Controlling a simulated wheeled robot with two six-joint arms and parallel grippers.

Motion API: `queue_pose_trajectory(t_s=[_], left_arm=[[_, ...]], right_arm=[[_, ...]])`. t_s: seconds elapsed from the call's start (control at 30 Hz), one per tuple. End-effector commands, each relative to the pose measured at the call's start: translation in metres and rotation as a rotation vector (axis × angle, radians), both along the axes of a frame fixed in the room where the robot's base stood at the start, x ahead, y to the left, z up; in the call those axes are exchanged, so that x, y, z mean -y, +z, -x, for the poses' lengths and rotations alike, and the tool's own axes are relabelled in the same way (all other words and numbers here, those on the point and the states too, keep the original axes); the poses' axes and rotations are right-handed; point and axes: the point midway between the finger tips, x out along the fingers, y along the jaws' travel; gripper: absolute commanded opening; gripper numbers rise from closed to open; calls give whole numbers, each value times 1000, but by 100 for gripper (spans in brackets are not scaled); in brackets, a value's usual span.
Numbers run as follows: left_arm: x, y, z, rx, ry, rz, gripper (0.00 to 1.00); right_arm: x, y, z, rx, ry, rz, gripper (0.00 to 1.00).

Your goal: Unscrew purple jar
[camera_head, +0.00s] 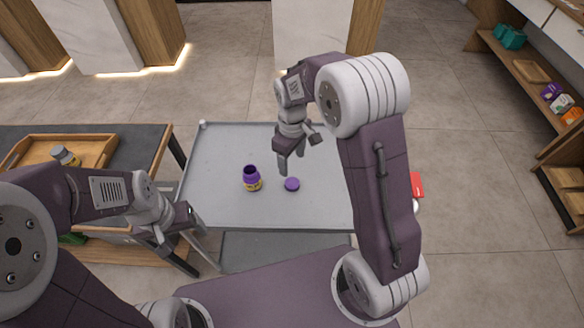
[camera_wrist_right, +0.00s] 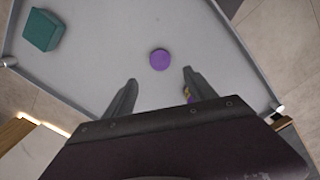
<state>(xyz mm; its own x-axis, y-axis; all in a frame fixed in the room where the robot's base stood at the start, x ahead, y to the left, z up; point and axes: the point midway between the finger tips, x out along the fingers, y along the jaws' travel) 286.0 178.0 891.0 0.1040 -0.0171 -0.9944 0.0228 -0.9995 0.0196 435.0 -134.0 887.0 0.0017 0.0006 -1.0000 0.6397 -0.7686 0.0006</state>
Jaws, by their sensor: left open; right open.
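The purple jar (camera_head: 252,180) stands upright on the grey tray table, its dark mouth uncovered. A round purple lid (camera_head: 292,184) lies flat on the table just right of the jar. The lid also shows in the right wrist view (camera_wrist_right: 159,60), beyond the fingertips. There a small bit of the jar (camera_wrist_right: 188,94) shows behind one finger; the rest is hidden. My right gripper (camera_head: 291,165) is open and empty, above the table near the lid. My left gripper (camera_head: 182,228) is open and empty, left of the table's front corner, away from the jar.
The grey table (camera_head: 222,150) is mostly bare around the jar and lid. A teal box (camera_wrist_right: 42,30) sits on it in the right wrist view. A dark counter at left holds a wooden tray (camera_head: 100,150) with a bottle (camera_head: 65,156). Shelves stand at far right.

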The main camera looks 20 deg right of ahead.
Motion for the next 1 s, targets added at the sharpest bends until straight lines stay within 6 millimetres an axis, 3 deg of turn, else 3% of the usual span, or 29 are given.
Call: queue_pose_trajectory(t_s=[0.17, 0.27, 0.5, 0.6, 0.77, 1.0], left_arm=[[0, 1, 0, 0, 0, 0, 76], [0, 1, 0, 0, 0, 0, 76], [0, 1, 0, 0, 0, 0, 76], [0, 1, 0, 0, 0, 0, 76], [0, 2, 0, 0, 0, 0, 76], [0, 47, 0, 1, 0, 0, 76]], right_arm=[[0, 7, 0, -1, 0, 0, 65], [5, 10, 12, 7, -60, -3, 65], [37, 11, 111, 73, -541, -38, 65], [43, 7, 139, 89, -669, -50, 65], [45, 6, 150, 94, -723, -55, 65], [45, 51, 149, 92, -719, -54, 65]])
